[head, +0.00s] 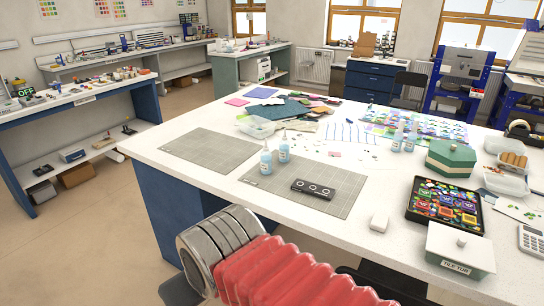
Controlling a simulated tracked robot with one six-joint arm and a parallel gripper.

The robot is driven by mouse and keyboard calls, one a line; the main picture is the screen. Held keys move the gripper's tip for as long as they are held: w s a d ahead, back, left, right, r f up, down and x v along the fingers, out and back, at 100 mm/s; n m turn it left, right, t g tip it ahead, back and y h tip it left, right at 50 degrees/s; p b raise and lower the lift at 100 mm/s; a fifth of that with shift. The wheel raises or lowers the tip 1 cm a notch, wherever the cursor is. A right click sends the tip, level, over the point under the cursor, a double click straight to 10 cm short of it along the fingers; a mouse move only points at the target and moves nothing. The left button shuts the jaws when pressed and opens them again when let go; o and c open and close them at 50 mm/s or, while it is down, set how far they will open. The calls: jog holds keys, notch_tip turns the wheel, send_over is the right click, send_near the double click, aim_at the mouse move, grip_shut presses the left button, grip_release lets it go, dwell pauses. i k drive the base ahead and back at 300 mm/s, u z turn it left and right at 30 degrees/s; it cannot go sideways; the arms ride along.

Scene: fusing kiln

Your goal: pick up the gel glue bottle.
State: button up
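Two small bottles of light blue liquid with pointed nozzles stand upright at the grey cutting mats on the white worktable: one bottle (266,161) and, just right of and behind it, another bottle (284,150). Two similar bottles, one (397,138) and one (410,140), stand farther back near the coloured sheets. The labels are too small to read, so I cannot tell which one is the gel glue bottle. My arm, with red bellows and metal rings, shows at the bottom in front of the table edge. My gripper's fingers are not in view.
A black device (313,189) lies on the nearer cutting mat (340,201). The left mat (200,150) is clear. A clear tub (257,127) stands behind the mats.

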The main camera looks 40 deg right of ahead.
aim_at(266, 155)
jog(key=z, duration=0.3)
jog(key=i, duration=0.8)
jog(key=z, duration=0.4)
jog(key=i, duration=0.75)
jog(key=z, duration=0.1)
